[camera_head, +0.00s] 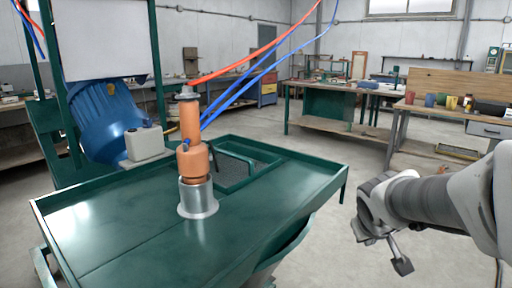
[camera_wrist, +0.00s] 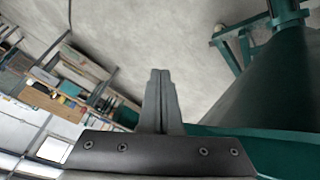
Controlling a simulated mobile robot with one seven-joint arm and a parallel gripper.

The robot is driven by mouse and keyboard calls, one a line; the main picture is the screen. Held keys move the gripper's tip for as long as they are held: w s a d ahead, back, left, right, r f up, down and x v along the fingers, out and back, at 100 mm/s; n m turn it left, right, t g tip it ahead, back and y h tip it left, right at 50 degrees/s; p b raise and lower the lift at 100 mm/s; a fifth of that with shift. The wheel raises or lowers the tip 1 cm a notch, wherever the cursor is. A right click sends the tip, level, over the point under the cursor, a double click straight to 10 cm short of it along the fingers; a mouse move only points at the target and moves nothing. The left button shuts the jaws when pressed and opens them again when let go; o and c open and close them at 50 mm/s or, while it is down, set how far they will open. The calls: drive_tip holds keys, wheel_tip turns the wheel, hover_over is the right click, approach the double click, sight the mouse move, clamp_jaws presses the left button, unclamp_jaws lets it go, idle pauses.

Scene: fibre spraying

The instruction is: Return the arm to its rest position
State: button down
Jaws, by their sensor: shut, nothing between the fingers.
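My gripper (camera_head: 401,258) hangs at the right of the head view, at the end of my grey arm, over the floor and to the right of the green table (camera_head: 250,215). It is apart from the table and holds nothing. In the wrist view its two fingers (camera_wrist: 160,75) meet in the middle, with the concrete floor behind them. The orange spray tool (camera_head: 193,150) stands upright in a metal holder (camera_head: 198,198) on the green table, well left of my gripper.
Red and blue hoses (camera_head: 240,62) run up from the spray tool. A white canister (camera_head: 144,142) and a blue drum (camera_head: 100,118) are at the left. A workbench with coloured cups (camera_head: 430,100) stands behind my arm. Open floor (camera_head: 330,240) lies between table and arm.

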drive_tip(key=s+a+r+g+y+p, duration=0.1)
drive_tip(key=s+a+r+y, duration=0.1)
drive_tip(key=s+a, duration=0.5)
drive_tip(key=s+a+r+y, duration=0.2)
drive_tip(key=s+a, duration=0.2)
drive_tip(key=s, duration=0.8)
wheel_tip(320, 180, up, 17)
drive_tip(key=p, duration=1.7)
drive_tip(key=shift+w+d+m+p, duration=0.3)
drive_tip(key=shift+w+m, duration=0.05)
drive_tip(key=shift+m, duration=0.05)
drive_tip(key=shift+d, duration=0.15)
